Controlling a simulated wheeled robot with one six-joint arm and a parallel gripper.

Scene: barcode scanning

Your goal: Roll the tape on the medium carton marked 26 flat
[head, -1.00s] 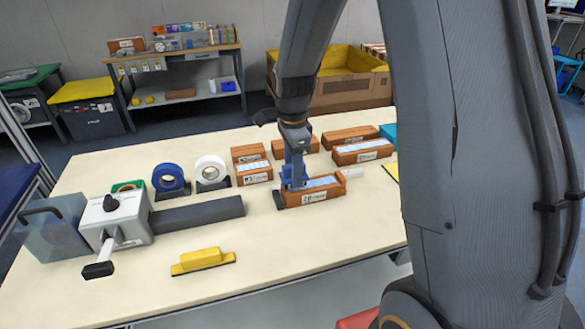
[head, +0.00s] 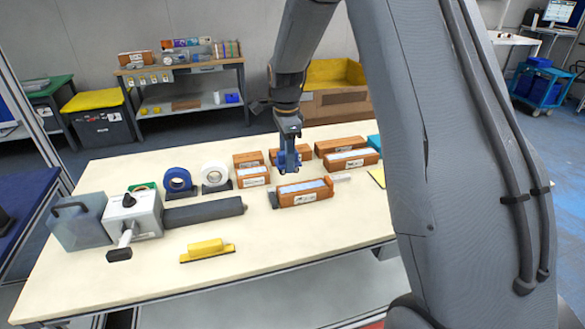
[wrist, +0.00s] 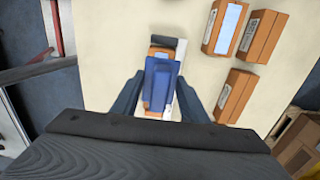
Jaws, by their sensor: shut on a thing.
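The medium carton marked 26 (head: 305,199) is a brown box near the middle of the table, with a light strip along its top. My gripper (head: 288,168) is above its left part, shut on a blue tool, probably a tape roller, that also shows in the wrist view (wrist: 160,84). The tool hides most of the carton (wrist: 159,52) there. A gap seems to show between tool and carton, but I cannot tell for certain. How flat the tape lies is hidden or too small to see.
A dark block (head: 272,199) stands at the carton's left end. Several other brown cartons (head: 352,161) stand behind. Blue (head: 177,179) and white (head: 215,176) tape rolls, a grey machine (head: 135,214) and a yellow-handled block (head: 206,249) are left.

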